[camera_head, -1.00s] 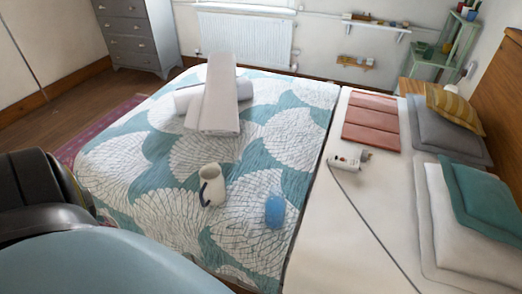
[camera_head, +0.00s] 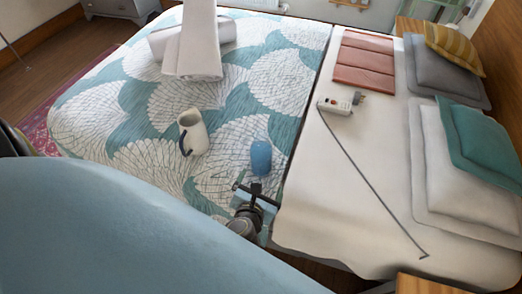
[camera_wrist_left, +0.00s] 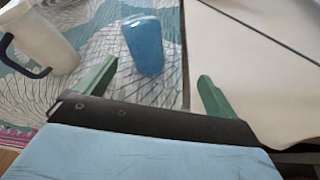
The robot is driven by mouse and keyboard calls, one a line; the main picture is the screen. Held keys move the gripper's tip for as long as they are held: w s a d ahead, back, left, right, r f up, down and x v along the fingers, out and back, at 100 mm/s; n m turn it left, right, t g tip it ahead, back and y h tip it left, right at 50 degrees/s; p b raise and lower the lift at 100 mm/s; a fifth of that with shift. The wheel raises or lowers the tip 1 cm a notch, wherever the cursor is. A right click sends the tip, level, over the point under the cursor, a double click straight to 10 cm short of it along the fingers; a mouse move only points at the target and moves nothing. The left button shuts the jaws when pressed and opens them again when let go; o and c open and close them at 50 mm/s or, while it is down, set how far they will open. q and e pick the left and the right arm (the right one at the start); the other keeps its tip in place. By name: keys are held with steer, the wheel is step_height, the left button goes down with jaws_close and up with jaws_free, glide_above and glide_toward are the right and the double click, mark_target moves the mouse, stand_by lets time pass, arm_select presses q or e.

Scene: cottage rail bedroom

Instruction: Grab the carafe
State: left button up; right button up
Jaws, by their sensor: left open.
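A blue, smooth, rounded vessel (camera_head: 261,158), which may be the carafe, stands on the patterned bed cover near its right edge. It also shows in the left wrist view (camera_wrist_left: 143,43). A white jug (camera_head: 193,132) with a dark blue handle stands to its left; it also shows in the left wrist view (camera_wrist_left: 45,38). I cannot tell for sure which is the carafe. My left gripper (camera_head: 257,191) is open and empty, just on the near side of the blue vessel. In the left wrist view its green fingers (camera_wrist_left: 157,72) are spread, with the blue vessel beyond them. My right gripper is not in view.
Rolled white towels (camera_head: 193,45) lie farther back on the patterned bed (camera_head: 110,125). Bare cover surrounds the blue vessel.

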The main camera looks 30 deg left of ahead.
mark_target(260, 158)
arm_select(q)
steer(key=w+a+n, duration=0.1)
steer(key=w, duration=0.1)
steer(key=w+a+n+b, duration=0.1)
steer(key=w+a+n, duration=0.1)
steer(key=w+a+n+y, duration=0.1)
steer(key=w+a, duration=0.1)
steer(key=w, duration=0.1)
steer(key=shift+f+n, duration=0.25)
steer(key=shift+n, duration=0.05)
steer(key=b+x, duration=0.1)
steer(key=x, duration=0.4)
steer(key=shift+w+a+f+b, duration=0.1)
steer(key=shift+w+a+b, duration=0.1)
steer(key=shift+b, duration=0.2)
steer(key=shift+s, duration=0.1)
steer(key=c, duration=1.6)
steer(key=shift+r, duration=0.25)
